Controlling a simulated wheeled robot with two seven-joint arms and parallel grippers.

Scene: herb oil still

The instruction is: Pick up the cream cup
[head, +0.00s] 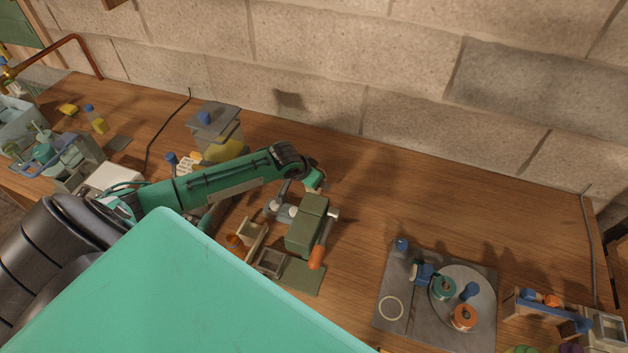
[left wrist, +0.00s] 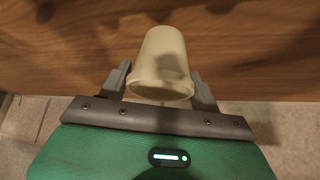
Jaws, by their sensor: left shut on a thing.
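The cream cup (left wrist: 163,52) is in the middle of the left wrist view. It is a plain tapered cup with its wider rim towards the gripper's palm and its narrow end away. My left gripper (left wrist: 159,74) is shut on it, one grey finger on each side of the cup wall. In the head view my green left arm comes in from the left over the bench, but I cannot clearly make out its fingers or the cup there. My right gripper is in neither view.
The wooden bench (head: 400,190) has clear room at its middle back. A green press with an orange handle (head: 317,256) stands near the arm. A grey board (head: 394,285) with a round plate lies at the right. A large teal surface hides the bench front.

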